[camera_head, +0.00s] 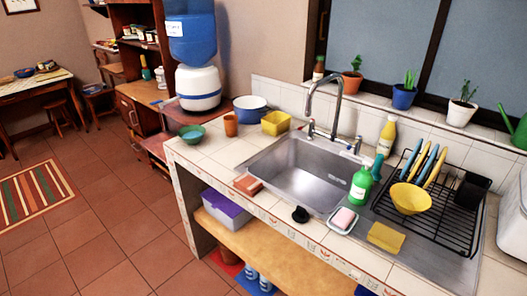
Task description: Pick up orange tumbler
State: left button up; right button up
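An orange tumbler (231,125) stands upright on the tiled counter (204,155), near its far left end. Neither of my grippers is in view.
A yellow container (275,122) stands right of the tumbler. The sink (305,172) with its tall faucet (338,95) fills the counter's middle. A dish rack (433,205) is at right. The tiled floor (105,240) left of the counter is clear.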

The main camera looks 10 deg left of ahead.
aim_at(231, 122)
jog(key=z, duration=0.35)
jog(key=j+z, duration=1.2)
